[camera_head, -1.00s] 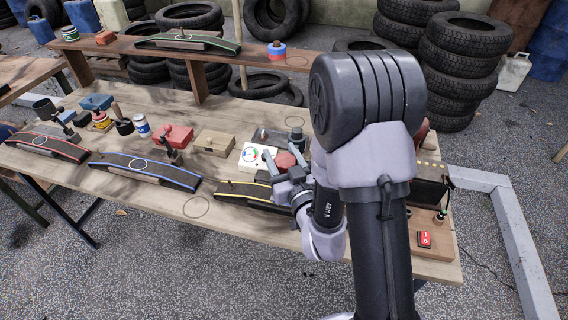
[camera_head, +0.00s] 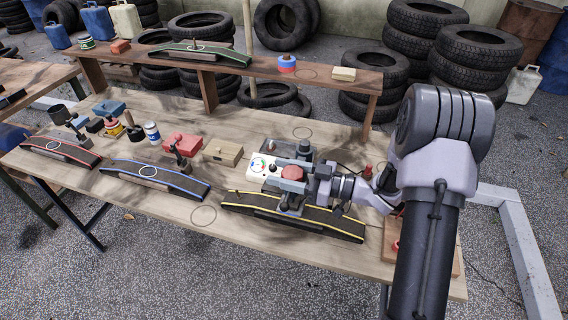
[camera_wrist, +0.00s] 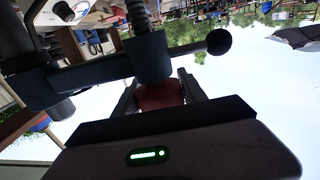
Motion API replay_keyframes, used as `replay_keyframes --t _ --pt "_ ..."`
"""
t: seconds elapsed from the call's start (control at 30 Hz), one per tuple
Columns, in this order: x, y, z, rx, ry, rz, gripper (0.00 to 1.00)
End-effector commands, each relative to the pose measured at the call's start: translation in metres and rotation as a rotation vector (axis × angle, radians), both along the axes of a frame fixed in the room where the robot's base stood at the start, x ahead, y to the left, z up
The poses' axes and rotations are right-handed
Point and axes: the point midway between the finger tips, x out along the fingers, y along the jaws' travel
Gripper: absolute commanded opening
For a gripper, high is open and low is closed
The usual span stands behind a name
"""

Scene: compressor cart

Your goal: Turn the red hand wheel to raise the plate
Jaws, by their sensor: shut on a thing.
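The red hand wheel (camera_head: 292,173) is at the right part of the bench, beside a white gauge panel (camera_head: 262,168). My gripper (camera_head: 293,180) reaches it from the right, with grey fingers on either side of the wheel. I cannot make out which part is the plate.
A yellow-edged curved piece (camera_head: 335,226) lies in front of the wheel. A blue-edged one (camera_head: 155,178) and a wooden box (camera_head: 222,152) are to the left. A raised shelf (camera_head: 225,62) runs behind. Tyre stacks (camera_head: 475,58) stand beyond the bench.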

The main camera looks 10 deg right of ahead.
Motion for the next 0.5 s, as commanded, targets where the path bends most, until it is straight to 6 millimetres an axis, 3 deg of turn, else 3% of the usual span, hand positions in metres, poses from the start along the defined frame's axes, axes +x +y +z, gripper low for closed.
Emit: replay_keyframes --t 0.03,0.5 --pt "0.000 0.000 0.007 -0.001 -0.003 0.040 0.08" --pt "-0.011 0.005 0.006 -0.001 -0.003 0.485 0.08"
